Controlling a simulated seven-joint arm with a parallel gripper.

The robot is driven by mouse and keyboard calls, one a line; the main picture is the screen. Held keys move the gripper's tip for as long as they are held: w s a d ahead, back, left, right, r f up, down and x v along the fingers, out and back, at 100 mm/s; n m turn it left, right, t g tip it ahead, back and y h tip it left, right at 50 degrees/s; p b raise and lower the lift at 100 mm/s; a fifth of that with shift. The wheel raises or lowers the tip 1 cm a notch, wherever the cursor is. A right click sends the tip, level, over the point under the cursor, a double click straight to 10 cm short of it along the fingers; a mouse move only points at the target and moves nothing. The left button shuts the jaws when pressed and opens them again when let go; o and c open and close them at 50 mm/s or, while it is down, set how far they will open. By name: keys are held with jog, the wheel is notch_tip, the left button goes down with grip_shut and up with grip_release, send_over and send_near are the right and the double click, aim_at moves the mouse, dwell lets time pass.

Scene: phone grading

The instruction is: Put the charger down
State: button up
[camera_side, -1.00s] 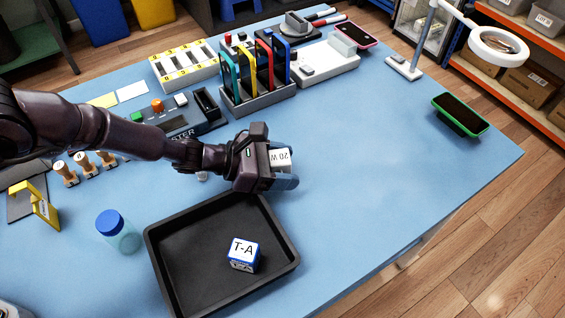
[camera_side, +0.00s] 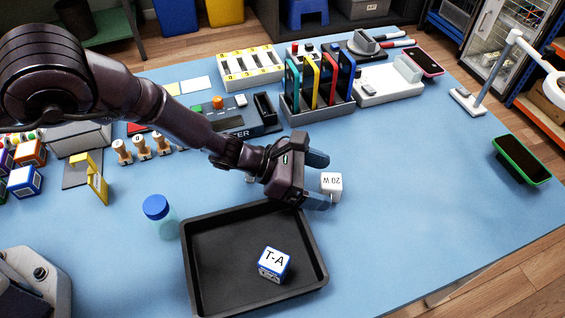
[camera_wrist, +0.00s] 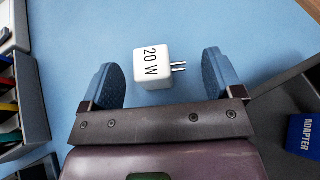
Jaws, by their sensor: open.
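The charger (camera_side: 331,184) is a small white cube marked "20 W". It rests on the blue table just beyond the fingertips of my gripper (camera_side: 322,180). In the wrist view the charger (camera_wrist: 152,68) lies ahead of the two blue fingers, with its metal prongs pointing right toward one finger. My gripper (camera_wrist: 163,80) is open, with clear space on both sides of the charger and no finger touching it.
A black tray (camera_side: 200,270) lies in front of my gripper and holds a blue-and-white box (camera_side: 273,264) marked "T-A". A blue-capped bottle (camera_side: 160,215) stands left of the tray. A rack of phones (camera_side: 318,105) stands behind. The table's right side is clear up to a green phone (camera_side: 522,160).

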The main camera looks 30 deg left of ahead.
jog(key=v, duration=0.9)
jog(key=shift+a+r, duration=0.2)
jog(key=shift+r, duration=0.1)
jog(key=w+a+r+n+t+y, duration=0.3)
jog(key=a+r+n, duration=0.2)
jog(key=r+n, duration=0.25)
jog(key=w+a+r+n+t+y, duration=0.3)
jog(key=a+r+n, duration=0.3)
jog(key=r+n, duration=0.15)
jog(key=s+a+r+n+y, duration=0.5)
jog(key=a+r+n, duration=0.45)
jog(key=n, duration=0.35)
jog(key=s+a+r+n+g, duration=0.1)
jog(key=s+a+n+g, duration=0.1)
jog(key=s+n, duration=0.8)
jog(key=s+a+r+n+g+y, duration=0.1)
jog(key=s+a+n+g, duration=0.2)
jog(key=s+n, duration=0.8)
jog(key=s+a, duration=0.2)
jog(key=s, duration=0.1)
jog(key=shift+a+r+n, duration=0.3)
jog(key=shift+r, duration=0.1)
